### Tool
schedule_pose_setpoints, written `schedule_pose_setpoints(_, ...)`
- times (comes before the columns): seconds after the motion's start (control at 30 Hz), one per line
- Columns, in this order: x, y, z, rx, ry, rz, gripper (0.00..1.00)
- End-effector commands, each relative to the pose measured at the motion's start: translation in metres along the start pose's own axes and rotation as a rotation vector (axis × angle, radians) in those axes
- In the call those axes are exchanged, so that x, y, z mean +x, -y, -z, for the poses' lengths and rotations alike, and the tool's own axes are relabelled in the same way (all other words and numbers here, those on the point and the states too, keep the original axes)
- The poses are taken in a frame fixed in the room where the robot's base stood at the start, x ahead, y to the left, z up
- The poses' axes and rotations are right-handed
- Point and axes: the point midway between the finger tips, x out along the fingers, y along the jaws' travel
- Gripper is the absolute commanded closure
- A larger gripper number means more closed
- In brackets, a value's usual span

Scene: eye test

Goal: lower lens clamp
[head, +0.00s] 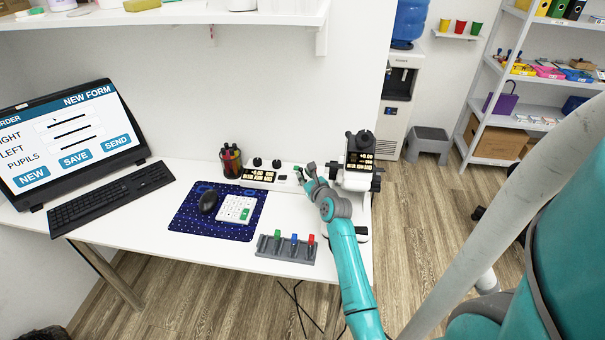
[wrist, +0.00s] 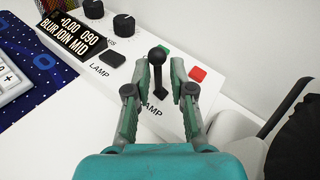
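A black lever with a ball knob (wrist: 158,56) stands up from a white control box (wrist: 205,88) in the wrist view. The print beside it is partly covered by my gripper; "AMP" can be read. My gripper (wrist: 159,80) is open, with one finger on each side of the lever and a gap visible on both sides. In the head view my gripper (head: 306,170) is at the right end of the control box (head: 284,167), and the lever cannot be made out there.
The box carries a display (wrist: 72,32), two black knobs (wrist: 123,24), a black lamp button (wrist: 112,60) and a red button (wrist: 198,74). A white instrument (head: 356,181) stands close on the right. A pen cup (head: 231,162) and a blue mat (head: 186,222) lie left.

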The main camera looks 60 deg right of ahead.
Motion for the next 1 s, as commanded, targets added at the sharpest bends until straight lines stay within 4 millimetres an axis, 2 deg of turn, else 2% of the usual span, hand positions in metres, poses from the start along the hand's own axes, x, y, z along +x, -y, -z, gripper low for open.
schedule_pose_setpoints(0.2,-0.046,0.001,0.001,0.001,0.000,0.002,0.78)
schedule_pose_setpoints(0.4,-0.078,0.001,0.000,0.001,0.001,0.002,0.78)
schedule_pose_setpoints(0.6,-0.094,0.001,-0.001,-0.001,0.002,0.002,0.78)
schedule_pose_setpoints(0.9,-0.096,0.001,-0.001,0.000,0.001,0.001,0.78)
schedule_pose_setpoints(0.93,-0.096,0.001,-0.001,0.000,0.002,0.001,0.82)
schedule_pose_setpoints(1.0,-0.096,0.001,-0.001,0.000,0.002,0.001,1.00)
